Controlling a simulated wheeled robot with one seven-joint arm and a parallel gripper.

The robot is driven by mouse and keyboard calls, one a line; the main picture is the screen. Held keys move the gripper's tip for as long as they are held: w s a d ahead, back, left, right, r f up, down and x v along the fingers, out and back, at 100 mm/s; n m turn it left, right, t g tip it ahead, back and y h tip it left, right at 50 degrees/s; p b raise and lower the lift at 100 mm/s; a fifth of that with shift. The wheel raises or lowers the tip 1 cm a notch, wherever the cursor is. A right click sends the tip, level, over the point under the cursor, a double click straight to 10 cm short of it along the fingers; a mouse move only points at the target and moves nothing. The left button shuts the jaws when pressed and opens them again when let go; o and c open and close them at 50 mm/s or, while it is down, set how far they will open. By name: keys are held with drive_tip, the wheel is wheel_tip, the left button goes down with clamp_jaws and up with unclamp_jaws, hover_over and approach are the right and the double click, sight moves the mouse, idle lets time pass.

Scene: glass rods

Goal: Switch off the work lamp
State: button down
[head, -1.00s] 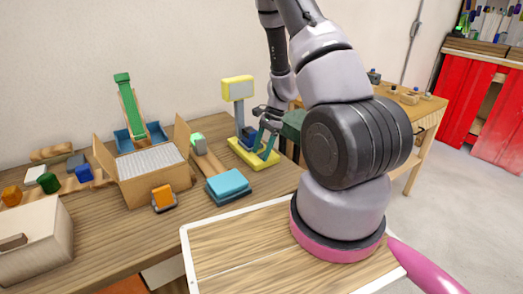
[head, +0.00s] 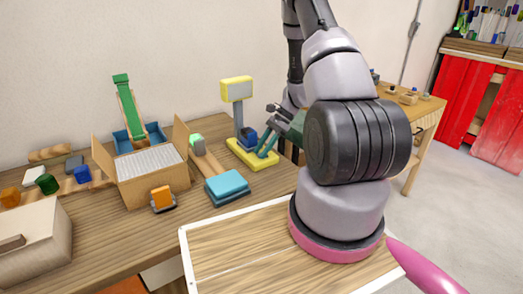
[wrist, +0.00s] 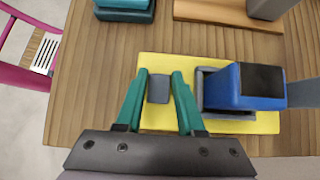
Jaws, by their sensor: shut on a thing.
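The work lamp, with a yellow-framed grey panel (head: 237,89) on a grey post, stands on a yellow base (head: 259,164) near the table's right end. I cannot tell whether the panel is lit. In the wrist view the yellow base (wrist: 160,122) carries a blue block with a dark top (wrist: 250,85) in a grey frame. My gripper (wrist: 160,73) points down over the base, left of the blue block.
A teal stack (head: 227,186) lies in front of the lamp, beside a wooden strip (head: 207,158). An open cardboard box (head: 153,186), an orange block (head: 162,196) and a green arm on a blue base (head: 127,105) are further left. A white-rimmed tray (head: 183,243) is in front.

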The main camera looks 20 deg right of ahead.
drive_tip(key=c, duration=0.5)
unclamp_jaws()
drive_tip(key=v, duration=1.1)
drive_tip(key=shift+f, duration=0.1)
